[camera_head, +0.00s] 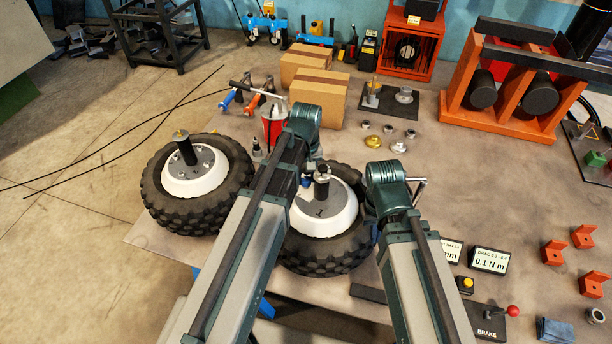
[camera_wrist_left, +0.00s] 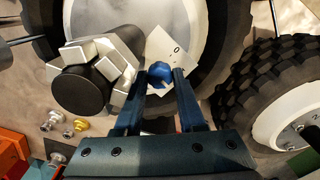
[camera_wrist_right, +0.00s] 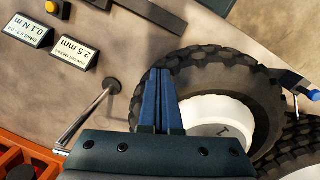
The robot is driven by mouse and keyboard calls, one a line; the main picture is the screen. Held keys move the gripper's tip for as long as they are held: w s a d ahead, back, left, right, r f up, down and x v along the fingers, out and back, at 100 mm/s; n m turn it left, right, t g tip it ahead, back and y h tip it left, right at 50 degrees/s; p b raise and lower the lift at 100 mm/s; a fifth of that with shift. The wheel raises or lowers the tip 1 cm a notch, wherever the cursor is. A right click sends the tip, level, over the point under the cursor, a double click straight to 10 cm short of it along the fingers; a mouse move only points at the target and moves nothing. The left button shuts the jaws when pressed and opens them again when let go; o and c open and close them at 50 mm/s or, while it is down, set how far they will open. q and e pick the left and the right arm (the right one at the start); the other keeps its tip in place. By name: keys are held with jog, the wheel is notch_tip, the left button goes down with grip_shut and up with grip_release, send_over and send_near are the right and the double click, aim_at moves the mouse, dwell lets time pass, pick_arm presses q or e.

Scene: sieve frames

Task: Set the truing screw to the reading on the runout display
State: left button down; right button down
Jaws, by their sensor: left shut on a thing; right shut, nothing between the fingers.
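My left gripper (camera_wrist_left: 159,82) is shut on a blue knob, the truing screw (camera_wrist_left: 157,70), beside a white dial plate (camera_wrist_left: 178,48) marked 0. The wheel marked 1 (camera_head: 318,213) lies under it; its hub carries a black post with metal blocks (camera_wrist_left: 80,88). The runout display (camera_wrist_right: 73,56) reads 2.5 mm, upside down in the right wrist view; in the head view (camera_head: 453,250) my right arm partly hides it. In the head view my arms hide both fingertips.
A second wheel (camera_head: 197,175) lies at the left. The drag display (camera_head: 489,261) reads 0.1 N m, near a brake box (camera_head: 487,322). A metal lever (camera_wrist_right: 95,110) stands beside the right gripper. Cardboard boxes (camera_head: 318,98) and an orange stand (camera_head: 520,125) are at the back.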

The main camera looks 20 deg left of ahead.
aim_at(306, 179)
pick_arm(q)
jog(key=shift+m, duration=0.8)
jog(key=c, duration=0.5)
grip_release()
notch_tip(306, 179, up, 14)
jog(key=p, duration=1.3)
jog(key=shift+p, duration=0.4)
jog(key=shift+f, duration=0.15)
